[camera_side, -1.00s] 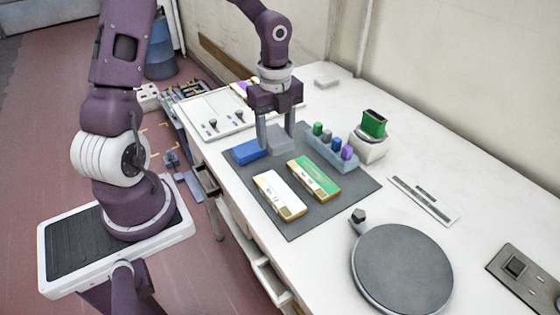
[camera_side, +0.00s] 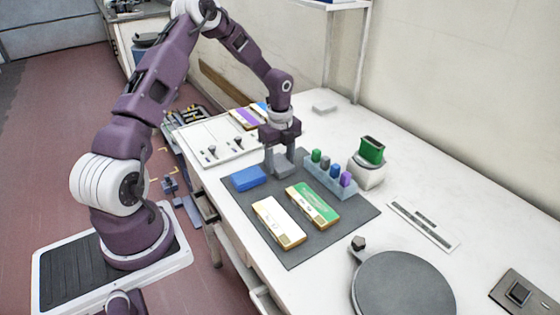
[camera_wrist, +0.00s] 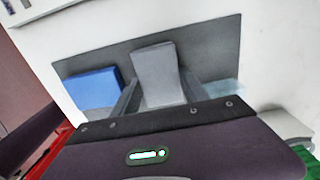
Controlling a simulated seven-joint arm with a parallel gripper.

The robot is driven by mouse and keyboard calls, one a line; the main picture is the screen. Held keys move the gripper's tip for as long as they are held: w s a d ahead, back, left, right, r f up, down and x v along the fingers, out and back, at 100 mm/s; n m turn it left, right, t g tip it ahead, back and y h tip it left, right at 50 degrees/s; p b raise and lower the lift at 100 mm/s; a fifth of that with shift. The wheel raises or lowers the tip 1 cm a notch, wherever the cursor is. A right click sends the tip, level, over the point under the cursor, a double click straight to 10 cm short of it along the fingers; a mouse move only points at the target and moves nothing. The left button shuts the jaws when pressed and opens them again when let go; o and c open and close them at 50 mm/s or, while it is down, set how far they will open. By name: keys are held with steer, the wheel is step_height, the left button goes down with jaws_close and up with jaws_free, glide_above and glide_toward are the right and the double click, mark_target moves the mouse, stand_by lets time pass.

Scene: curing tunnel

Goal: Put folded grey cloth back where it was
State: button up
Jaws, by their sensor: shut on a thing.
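The folded grey cloth (camera_wrist: 158,72) stands between the two fingers of my gripper (camera_side: 280,168) in the wrist view. My gripper is shut on it, over the back part of the dark grey mat (camera_side: 335,222). In the side view the fingers and the similar grey tones hide most of the cloth. I cannot tell whether its underside touches the mat. A folded blue cloth (camera_side: 248,178) lies just left of my gripper, and it also shows in the wrist view (camera_wrist: 95,88).
A white box (camera_side: 278,222) and a green-and-white box (camera_side: 313,204) lie on the mat in front. A rack (camera_side: 330,180) with several coloured pieces stands close on the right. A white tray (camera_side: 215,140) is behind left. Bare mat lies at the front right.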

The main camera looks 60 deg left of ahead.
mark_target(280, 163)
steer(key=o, duration=1.4)
step_height(280, 163, up, 12)
steer(key=s+d+r+n+t+y, duration=0.1)
steer(key=s+d+r+n+y, duration=0.1)
steer(key=s+d+r+n, duration=0.45)
steer(key=s+d+r+n+t, duration=0.1)
steer(key=s+d+r+n, duration=0.2)
steer(key=s, duration=0.3)
steer(key=s+d+r+n+t+h, duration=0.1)
steer(key=s+d+r+n+t, duration=0.1)
steer(key=s+d+n, duration=0.2)
steer(key=s+d+r+n+t+h, duration=0.1)
steer(key=s+d+r+n, duration=0.2)
steer(key=s+d, duration=0.3)
steer(key=shift+s+d+r+n+t, duration=0.15)
steer(key=shift+s+n, duration=0.25)
steer(key=shift+s, duration=0.35)
steer(key=shift+s+d+r+n+t, duration=0.15)
steer(key=shift+s+n, duration=0.2)
steer(key=shift+s, duration=0.35)
